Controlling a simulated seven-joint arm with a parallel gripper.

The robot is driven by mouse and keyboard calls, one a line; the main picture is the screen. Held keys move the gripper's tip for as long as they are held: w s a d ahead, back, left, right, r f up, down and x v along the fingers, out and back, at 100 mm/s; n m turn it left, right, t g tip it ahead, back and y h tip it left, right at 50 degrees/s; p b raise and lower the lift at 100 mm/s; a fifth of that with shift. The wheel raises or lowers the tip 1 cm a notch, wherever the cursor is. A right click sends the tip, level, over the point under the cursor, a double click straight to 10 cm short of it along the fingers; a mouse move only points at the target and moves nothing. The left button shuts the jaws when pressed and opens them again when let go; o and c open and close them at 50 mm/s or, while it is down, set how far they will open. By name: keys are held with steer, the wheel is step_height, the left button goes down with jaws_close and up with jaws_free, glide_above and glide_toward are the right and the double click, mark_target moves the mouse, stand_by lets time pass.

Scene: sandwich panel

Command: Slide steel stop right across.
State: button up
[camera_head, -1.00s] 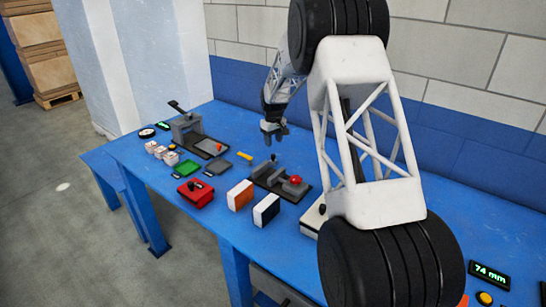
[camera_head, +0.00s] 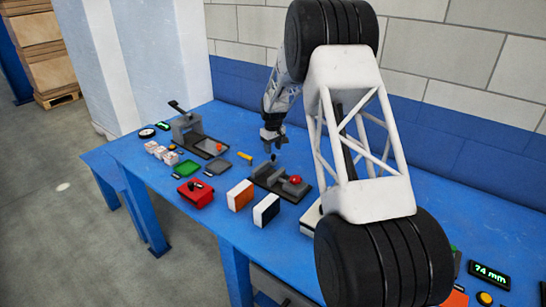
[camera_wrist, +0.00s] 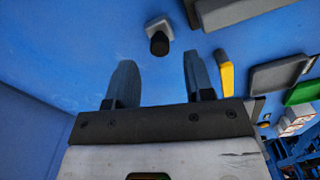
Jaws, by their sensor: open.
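A small steel block with a black knob, which looks like the steel stop (camera_wrist: 158,28), shows at the top of the wrist view. In the head view its black knob (camera_head: 273,157) shows just behind the dark fixture (camera_head: 268,178) with a red ball. My gripper (camera_head: 273,145) is open and empty above the blue bench, close over the knob in the head view. In the wrist view my two fingers (camera_wrist: 158,75) are spread apart. The knob lies ahead of the fingertips, roughly between their lines, and is not visibly touched.
A yellow bar (camera_wrist: 227,76) lies to the right of the fingers in the wrist view. Green (camera_head: 187,167) and grey trays, a red box (camera_head: 195,192), an orange-and-white block (camera_head: 240,195) and a dark-and-white block (camera_head: 266,210) stand nearby. A display (camera_head: 489,275) reads 74 mm.

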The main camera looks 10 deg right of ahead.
mark_target(273, 155)
steer(key=shift+f, duration=2.25)
jaws_close()
